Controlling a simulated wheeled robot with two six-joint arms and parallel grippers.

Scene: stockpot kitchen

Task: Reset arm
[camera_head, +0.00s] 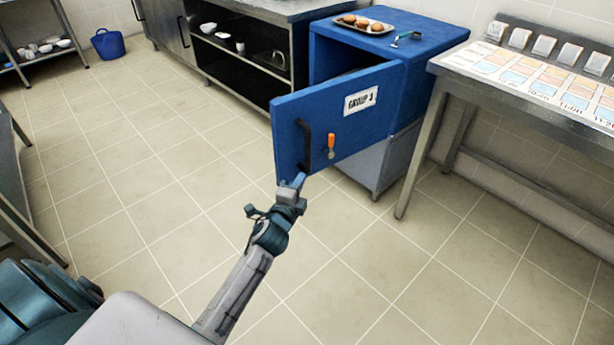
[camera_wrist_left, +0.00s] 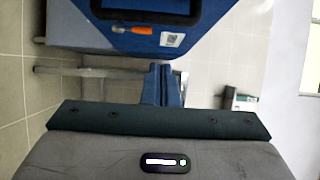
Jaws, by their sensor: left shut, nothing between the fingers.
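My left gripper (camera_head: 298,180) is shut and empty, in front of the lower part of a blue cabinet door. The blue door (camera_head: 355,130) stands ajar, with a white label (camera_head: 361,100), a black handle (camera_head: 303,146) and an orange-handled latch (camera_head: 331,146) on its face. In the left wrist view my shut fingers (camera_wrist_left: 162,84) point toward the door, and the black handle (camera_wrist_left: 145,17) and orange latch (camera_wrist_left: 131,29) show beyond them. I cannot tell whether the fingertips touch the door. My right gripper is not in view.
A tray of round brown items (camera_head: 362,24) and a small tool (camera_head: 406,38) lie on the blue cabinet. A steel table (camera_head: 440,72) with colored cards stands at the right. A dark shelf unit (camera_head: 240,80) stands behind. Tiled floor (camera_head: 130,170) is clear at the left.

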